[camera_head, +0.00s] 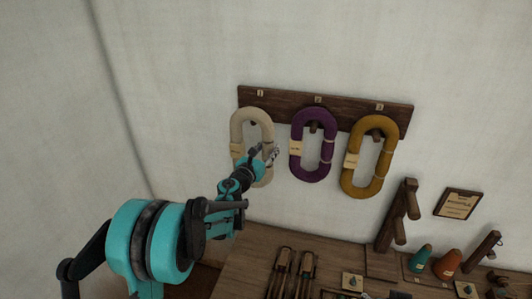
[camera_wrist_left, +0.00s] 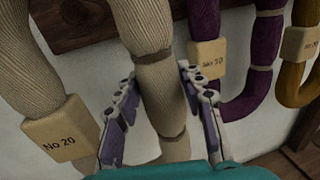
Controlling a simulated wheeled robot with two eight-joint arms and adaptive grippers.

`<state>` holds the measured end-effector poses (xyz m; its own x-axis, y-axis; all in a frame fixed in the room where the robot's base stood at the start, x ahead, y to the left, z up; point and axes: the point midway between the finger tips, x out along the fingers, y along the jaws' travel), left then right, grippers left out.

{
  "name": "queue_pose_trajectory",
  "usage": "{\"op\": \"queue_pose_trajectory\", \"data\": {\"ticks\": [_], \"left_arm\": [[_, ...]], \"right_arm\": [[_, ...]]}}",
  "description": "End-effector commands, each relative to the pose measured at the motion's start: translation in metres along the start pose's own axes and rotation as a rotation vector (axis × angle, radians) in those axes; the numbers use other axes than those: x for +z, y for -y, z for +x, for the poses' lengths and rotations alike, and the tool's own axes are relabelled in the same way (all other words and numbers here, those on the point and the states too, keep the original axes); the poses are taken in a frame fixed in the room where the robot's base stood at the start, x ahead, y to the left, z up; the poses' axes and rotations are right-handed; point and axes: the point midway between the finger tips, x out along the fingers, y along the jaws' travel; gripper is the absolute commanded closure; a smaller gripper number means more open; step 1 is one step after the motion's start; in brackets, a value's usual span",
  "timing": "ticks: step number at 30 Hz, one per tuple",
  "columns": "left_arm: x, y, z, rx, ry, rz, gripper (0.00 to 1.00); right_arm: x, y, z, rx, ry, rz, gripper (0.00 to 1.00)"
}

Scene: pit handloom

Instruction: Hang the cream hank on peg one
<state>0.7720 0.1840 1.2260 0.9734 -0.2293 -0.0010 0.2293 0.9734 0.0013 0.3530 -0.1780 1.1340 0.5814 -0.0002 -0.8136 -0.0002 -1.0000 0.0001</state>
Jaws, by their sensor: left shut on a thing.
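The cream hank (camera_head: 237,128) is an oval loop with a paper tag, upright against the wall at the left end of the dark wooden peg rail (camera_head: 290,102), under the label for peg one (camera_head: 260,93). In the left wrist view the cream hank (camera_wrist_left: 158,85) fills the middle, and its tag reads No 20 (camera_wrist_left: 62,140). My left gripper (camera_head: 270,157) is shut on the right strand of the hank; its two fingers (camera_wrist_left: 162,110) stand on either side of that strand. Whether the loop's top rests over the peg is hard to tell. My right gripper is not in view.
A purple hank (camera_head: 297,145) hangs on peg two and a mustard hank (camera_head: 347,180) on peg three, close to the right. Below is a wooden bench (camera_head: 245,265) with tools, cones (camera_head: 447,264) and a wooden stand (camera_head: 391,222). The wall at left is bare.

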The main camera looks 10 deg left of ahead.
Motion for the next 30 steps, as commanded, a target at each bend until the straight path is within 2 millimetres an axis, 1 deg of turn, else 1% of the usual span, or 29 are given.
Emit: {"op": "queue_pose_trajectory", "data": {"ticks": [21,24,30], "left_arm": [[-0.001,-0.012,0.059,0.001,0.000,0.000,0.95],[-0.007,-0.013,0.064,0.001,0.000,0.000,0.95],[-0.012,-0.014,0.070,0.001,0.000,0.000,0.95]], "right_arm": [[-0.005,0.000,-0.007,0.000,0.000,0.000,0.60],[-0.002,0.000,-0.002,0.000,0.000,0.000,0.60],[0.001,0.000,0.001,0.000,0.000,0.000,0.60]]}}
